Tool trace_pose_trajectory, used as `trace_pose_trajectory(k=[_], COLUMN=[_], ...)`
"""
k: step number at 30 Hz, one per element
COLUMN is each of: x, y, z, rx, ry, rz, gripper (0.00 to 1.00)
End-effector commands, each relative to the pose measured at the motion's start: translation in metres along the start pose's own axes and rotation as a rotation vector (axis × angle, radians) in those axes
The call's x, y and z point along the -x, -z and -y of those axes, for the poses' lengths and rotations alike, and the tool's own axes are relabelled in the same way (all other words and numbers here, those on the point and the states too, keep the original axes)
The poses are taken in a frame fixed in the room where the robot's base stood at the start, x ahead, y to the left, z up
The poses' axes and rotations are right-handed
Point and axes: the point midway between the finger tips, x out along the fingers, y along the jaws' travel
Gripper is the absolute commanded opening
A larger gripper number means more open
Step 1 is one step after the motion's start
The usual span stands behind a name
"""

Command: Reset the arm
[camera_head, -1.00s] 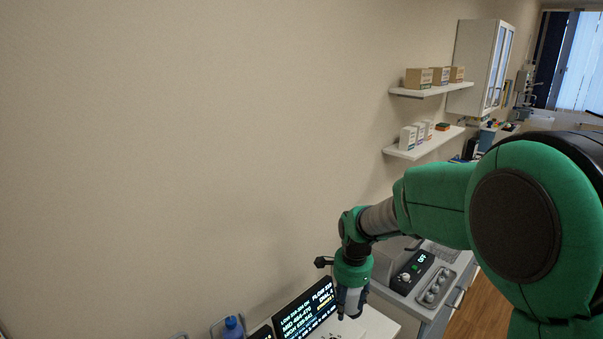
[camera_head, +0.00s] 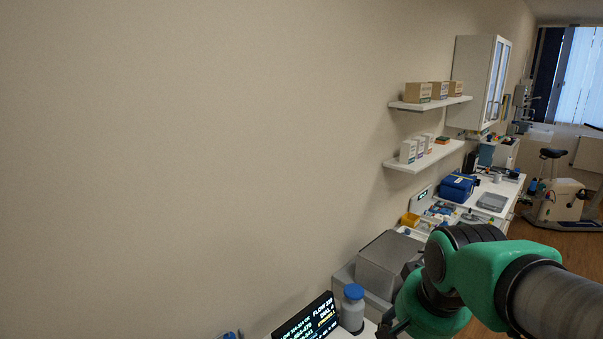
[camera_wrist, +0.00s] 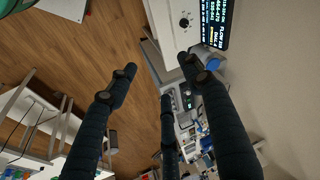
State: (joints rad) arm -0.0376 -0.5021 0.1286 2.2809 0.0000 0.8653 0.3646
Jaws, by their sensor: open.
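My arm, green with grey and black joints, reaches in from the lower right of the head view. My gripper's fingers lie out of sight there, below or behind the green wrist. In the wrist view my gripper (camera_wrist: 158,85) shows dark fingers spread wide, with nothing between them. Beyond the fingers are the wooden floor and a white counter.
A lit display (camera_head: 308,320) and a blue-capped bottle (camera_head: 352,308) stand close to my wrist. A grey box-shaped device (camera_head: 388,262) is behind. Two wall shelves (camera_head: 425,158) hold boxes. A blue bag (camera_head: 458,187) sits on the far counter. Open floor (camera_wrist: 125,40) shows.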

Motion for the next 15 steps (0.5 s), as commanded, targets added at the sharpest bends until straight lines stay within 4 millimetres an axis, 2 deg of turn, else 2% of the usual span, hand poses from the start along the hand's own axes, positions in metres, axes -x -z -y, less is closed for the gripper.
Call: trace_pose_trajectory(k=[6, 12, 15], x=[0.029, 0.042, 0.045], y=[-0.042, -0.072, -0.081], z=[-0.023, -0.038, -0.043], rx=[0.157, 0.273, 0.307], ry=[0.01, 0.01, 0.008], rz=[-0.064, -0.106, -0.118], gripper=[0.5, 0.5, 0.5])
